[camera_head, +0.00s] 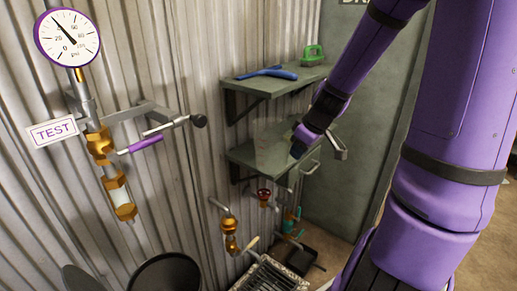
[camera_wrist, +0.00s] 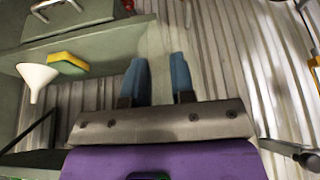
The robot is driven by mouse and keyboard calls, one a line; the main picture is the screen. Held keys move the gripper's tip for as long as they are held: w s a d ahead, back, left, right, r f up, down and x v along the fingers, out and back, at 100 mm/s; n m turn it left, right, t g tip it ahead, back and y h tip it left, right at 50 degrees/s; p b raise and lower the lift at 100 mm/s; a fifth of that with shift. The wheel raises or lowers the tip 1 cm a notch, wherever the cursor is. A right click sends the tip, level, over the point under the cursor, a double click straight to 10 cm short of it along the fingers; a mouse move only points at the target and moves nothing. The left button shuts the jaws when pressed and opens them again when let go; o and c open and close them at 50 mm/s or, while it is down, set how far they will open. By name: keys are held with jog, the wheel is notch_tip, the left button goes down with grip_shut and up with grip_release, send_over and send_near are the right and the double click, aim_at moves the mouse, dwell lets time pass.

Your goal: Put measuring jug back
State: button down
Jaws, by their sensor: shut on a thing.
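My gripper (camera_wrist: 158,78) shows in the wrist view with two blue fingertips standing apart. It is shut on a clear, hard-to-see thing, which I take to be the measuring jug (camera_wrist: 170,38); its outline is faint between and beyond the fingers. In the head view my gripper (camera_head: 298,146) is by the lower green shelf (camera_head: 243,153) on the corrugated wall. A faint translucent shape shows just left of it over that shelf. I cannot tell whether the jug touches the shelf.
The upper shelf (camera_head: 250,87) holds a blue tool (camera_head: 267,73) and a green handled thing (camera_head: 314,54). The wrist view shows a white funnel (camera_wrist: 36,77), a sponge (camera_wrist: 67,63) and a grey box (camera_wrist: 70,18). Valve pipes (camera_head: 230,240) and a gauge (camera_head: 67,38) line the wall.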

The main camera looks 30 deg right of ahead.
aim_at(286, 128)
jog(key=w+d+f, duration=0.2)
jog(key=w+d, duration=0.1)
jog(key=w, duration=0.4)
jog(key=w+d+f, duration=0.3)
jog(key=w, duration=0.5)
jog(key=shift+d, duration=0.2)
jog(key=shift+w, duration=0.1)
jog(key=c, duration=1)
grip_release()
jog(key=shift+f, duration=0.1)
jog(key=shift+o, duration=0.2)
